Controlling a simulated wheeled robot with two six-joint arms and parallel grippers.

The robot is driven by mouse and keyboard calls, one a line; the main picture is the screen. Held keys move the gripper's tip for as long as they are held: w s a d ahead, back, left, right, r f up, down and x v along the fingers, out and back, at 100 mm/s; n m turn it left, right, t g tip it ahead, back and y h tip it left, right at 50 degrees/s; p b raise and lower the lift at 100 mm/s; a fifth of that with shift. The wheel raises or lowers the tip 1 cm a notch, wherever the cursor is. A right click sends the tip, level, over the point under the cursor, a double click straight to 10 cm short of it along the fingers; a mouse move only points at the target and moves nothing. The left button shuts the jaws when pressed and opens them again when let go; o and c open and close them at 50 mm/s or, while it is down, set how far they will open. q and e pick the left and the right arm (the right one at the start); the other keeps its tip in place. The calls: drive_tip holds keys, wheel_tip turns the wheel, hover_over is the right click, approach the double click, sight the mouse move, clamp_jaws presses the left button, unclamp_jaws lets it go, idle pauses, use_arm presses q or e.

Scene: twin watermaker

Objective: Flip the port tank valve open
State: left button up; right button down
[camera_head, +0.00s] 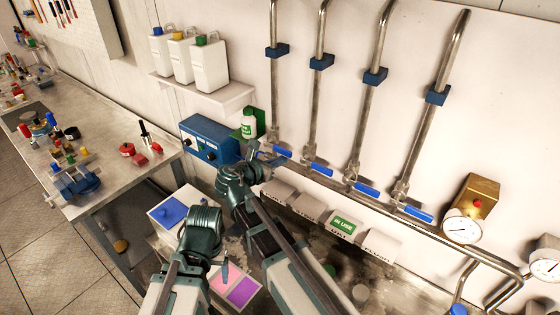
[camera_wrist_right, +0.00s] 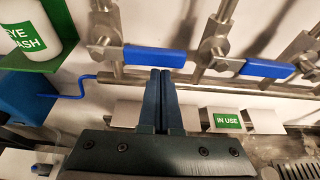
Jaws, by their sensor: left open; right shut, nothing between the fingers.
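Four steel pipes on the wall carry valves with flat blue handles. The leftmost handle (camera_head: 281,150) points right and slightly down, and the second (camera_head: 321,170), third (camera_head: 366,190) and fourth (camera_head: 418,213) lie much the same way. I cannot read which one is the port tank valve. My right gripper (camera_head: 263,156) is shut and empty. In the right wrist view its fingertips (camera_wrist_right: 160,73) are just below the leftmost handle (camera_wrist_right: 155,57) in the picture; contact is unclear. The second handle (camera_wrist_right: 267,69) is to the right. My left gripper (camera_head: 226,268) is open, low over a pink and purple panel.
A blue box (camera_head: 208,139) and an eye-wash bottle (camera_head: 249,124) stand left of the valves. Label plates, one a green IN USE sign (camera_head: 343,225), run below. Brass gauge (camera_head: 463,225) is at right. A cluttered bench (camera_head: 105,180) is at left.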

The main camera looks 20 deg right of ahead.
sight(278, 149)
drive_tip(key=shift+r+n+p, duration=0.4)
drive_tip(key=shift+r+n, duration=0.05)
drive_tip(key=shift+n, duration=0.05)
idle(0.3)
drive_tip(key=shift+r+n+g+h+p, duration=0.6)
drive_tip(key=shift+r+n+g+p, duration=0.15)
drive_tip(key=shift+r+n, duration=0.25)
drive_tip(key=shift+w+a+r+n+g+h+p, duration=0.15)
drive_tip(key=shift+r+n+h+p, duration=0.1)
drive_tip(key=shift+r+n, duration=0.2)
drive_tip(key=shift+w+r+n+g+h+p, duration=0.1)
drive_tip(key=shift+r+n+h+p, duration=0.1)
drive_tip(key=shift+r+n, duration=0.25)
drive_tip(key=w+a+r+n+p, duration=0.2)
drive_tip(key=w+a+r+p, duration=0.1)
drive_tip(key=w+r, duration=0.1)
drive_tip(key=shift+r+g+h, duration=0.15)
drive_tip(key=shift+g+h, duration=0.15)
drive_tip(key=shift+h, duration=0.05)
drive_tip(key=shift+w+a+r+p, duration=0.1)
drive_tip(key=shift+r+p, duration=0.05)
drive_tip(key=shift+p, duration=0.2)
